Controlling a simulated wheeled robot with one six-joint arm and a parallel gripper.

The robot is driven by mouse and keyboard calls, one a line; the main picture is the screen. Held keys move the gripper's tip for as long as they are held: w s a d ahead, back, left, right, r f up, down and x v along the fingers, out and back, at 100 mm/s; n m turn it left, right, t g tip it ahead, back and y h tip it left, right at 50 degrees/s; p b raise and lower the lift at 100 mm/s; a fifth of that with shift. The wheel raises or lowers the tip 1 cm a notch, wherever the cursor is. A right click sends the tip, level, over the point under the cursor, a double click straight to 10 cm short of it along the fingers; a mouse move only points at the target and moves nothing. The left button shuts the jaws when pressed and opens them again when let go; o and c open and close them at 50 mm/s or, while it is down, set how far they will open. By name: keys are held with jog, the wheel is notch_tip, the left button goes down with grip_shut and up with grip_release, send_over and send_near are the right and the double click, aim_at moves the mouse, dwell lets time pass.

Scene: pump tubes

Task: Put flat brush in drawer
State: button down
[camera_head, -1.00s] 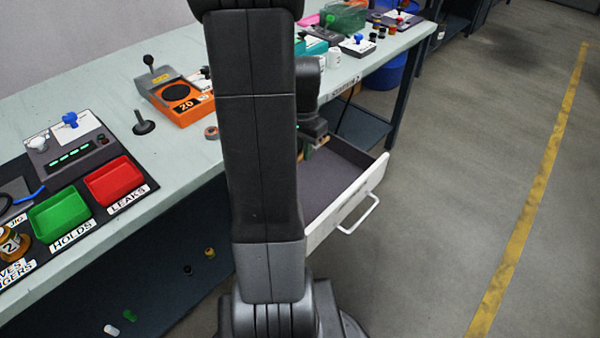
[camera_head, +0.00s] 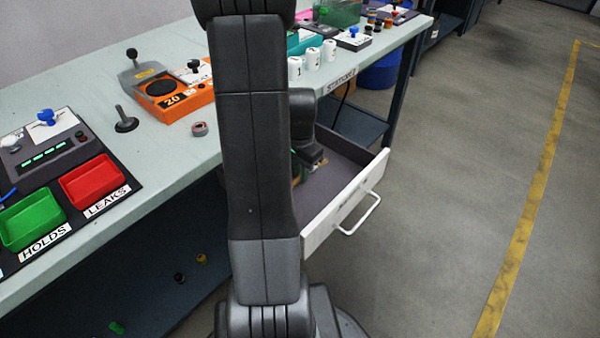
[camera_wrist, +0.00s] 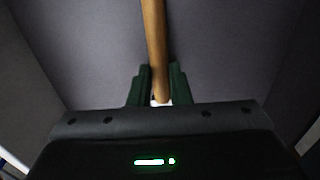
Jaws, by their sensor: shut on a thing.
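The drawer (camera_head: 346,205) is pulled open under the bench, with a white front, a bar handle and a dark grey inside. My gripper (camera_wrist: 160,75) is shut on the wooden handle of the flat brush (camera_wrist: 153,30). The handle runs up out of the top of the wrist view, and the brush head is out of sight. The drawer's grey floor and walls surround the fingers in the wrist view. In the head view my gripper is at the drawer opening, mostly hidden behind my arm. I cannot tell whether the brush touches the drawer floor.
The bench top (camera_head: 165,155) holds a green tray (camera_head: 32,222), a red tray (camera_head: 94,182), an orange device (camera_head: 178,98), a small ring (camera_head: 199,129) and white cups (camera_head: 313,58). Free floor (camera_head: 450,200) with a yellow line lies to the right.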

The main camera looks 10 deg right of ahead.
jog(key=shift+r, duration=0.1)
jog(key=c, duration=1.3)
grip_release()
jog(key=shift+c, duration=0.2)
notch_tip(320, 180, up, 12)
jog(key=p, duration=0.4)
